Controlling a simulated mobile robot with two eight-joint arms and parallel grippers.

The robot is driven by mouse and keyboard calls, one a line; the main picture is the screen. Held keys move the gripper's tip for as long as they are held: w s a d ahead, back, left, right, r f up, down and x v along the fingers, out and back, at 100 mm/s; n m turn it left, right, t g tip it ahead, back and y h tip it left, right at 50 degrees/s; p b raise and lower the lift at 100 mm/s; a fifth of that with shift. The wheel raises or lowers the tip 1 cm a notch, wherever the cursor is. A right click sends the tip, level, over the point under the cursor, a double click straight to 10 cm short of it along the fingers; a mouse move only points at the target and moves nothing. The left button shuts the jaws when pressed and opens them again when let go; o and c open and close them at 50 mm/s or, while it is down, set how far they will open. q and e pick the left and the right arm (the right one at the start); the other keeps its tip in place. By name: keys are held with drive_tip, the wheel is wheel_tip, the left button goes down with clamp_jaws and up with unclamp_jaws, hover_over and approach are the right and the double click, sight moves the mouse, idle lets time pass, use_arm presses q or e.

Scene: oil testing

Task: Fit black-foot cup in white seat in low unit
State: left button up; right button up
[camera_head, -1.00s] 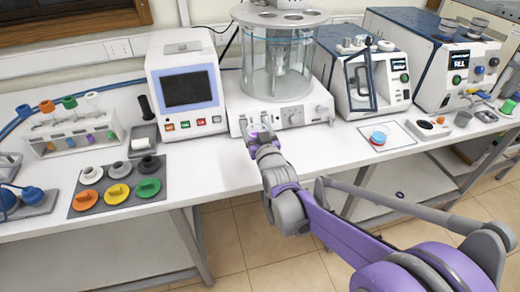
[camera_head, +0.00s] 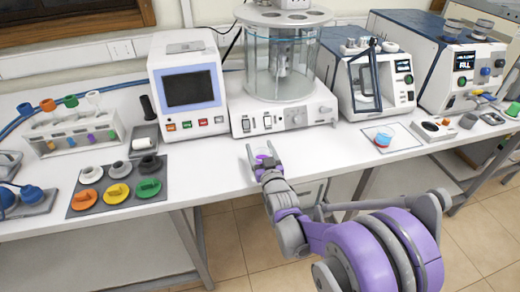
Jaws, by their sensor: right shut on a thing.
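My right gripper (camera_head: 263,153) is over the front edge of the white bench, below the middle of the glass-chamber unit. It is shut on a small cup-like thing with purple in it. The fingers hide most of this thing, and I cannot see whether its foot is black. A low box (camera_head: 432,130) with a dark round opening lies on the bench at the right. I cannot clearly make out a white seat in it. My left gripper is not in view.
The glass-chamber unit (camera_head: 290,117) stands behind my gripper. A screen unit (camera_head: 187,134) is left of it. A dark tray (camera_head: 76,208) holds coloured plugs.

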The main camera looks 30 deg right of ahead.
drive_tip(key=shift+f, duration=0.2)
drive_tip(key=o, duration=1.4)
drive_tip(key=shift+r, duration=0.1)
